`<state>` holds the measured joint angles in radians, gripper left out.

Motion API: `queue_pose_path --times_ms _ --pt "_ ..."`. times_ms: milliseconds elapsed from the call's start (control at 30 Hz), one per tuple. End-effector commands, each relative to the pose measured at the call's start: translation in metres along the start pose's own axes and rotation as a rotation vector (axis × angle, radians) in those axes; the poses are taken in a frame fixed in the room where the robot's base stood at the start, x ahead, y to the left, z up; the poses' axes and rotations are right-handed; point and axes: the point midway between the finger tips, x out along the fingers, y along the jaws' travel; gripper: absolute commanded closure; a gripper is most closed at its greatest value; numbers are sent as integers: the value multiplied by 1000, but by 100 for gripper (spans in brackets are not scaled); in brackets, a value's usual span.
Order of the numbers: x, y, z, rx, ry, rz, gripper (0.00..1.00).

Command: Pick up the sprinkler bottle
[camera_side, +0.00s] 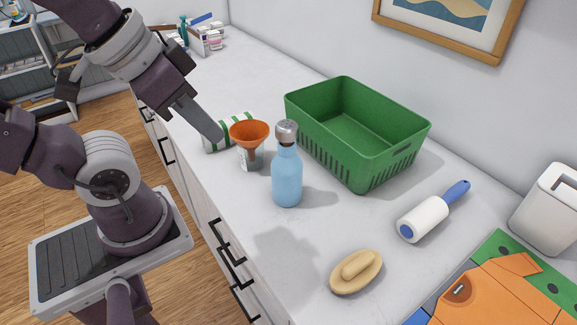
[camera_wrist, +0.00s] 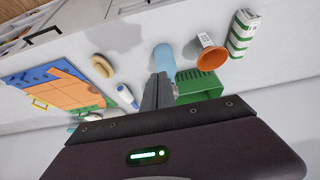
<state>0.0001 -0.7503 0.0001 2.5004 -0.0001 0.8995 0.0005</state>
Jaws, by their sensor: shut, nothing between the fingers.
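The sprinkler bottle seems to be the light blue bottle (camera_side: 287,178) with a grey cap, upright on the white counter. It also shows in the wrist view (camera_wrist: 163,56), just beyond my fingertips, its upper part hidden behind them. My gripper (camera_side: 218,137) is shut and empty. In the side view it hangs over the counter to the left of the bottle, by the orange funnel, apart from the bottle. In the wrist view my gripper (camera_wrist: 158,76) points toward the bottle.
An orange funnel (camera_side: 249,132) stands close left of the bottle, near a green-and-white striped item (camera_side: 212,147). A green basket (camera_side: 376,157) sits behind the bottle.

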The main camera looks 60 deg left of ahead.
Motion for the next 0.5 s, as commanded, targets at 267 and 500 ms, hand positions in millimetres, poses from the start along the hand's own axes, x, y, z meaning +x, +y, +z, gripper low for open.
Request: queue_pose_path --times_ms 267,500 --pt "0 0 0 0 0 0 63" --pt "0 0 0 0 0 0 45"
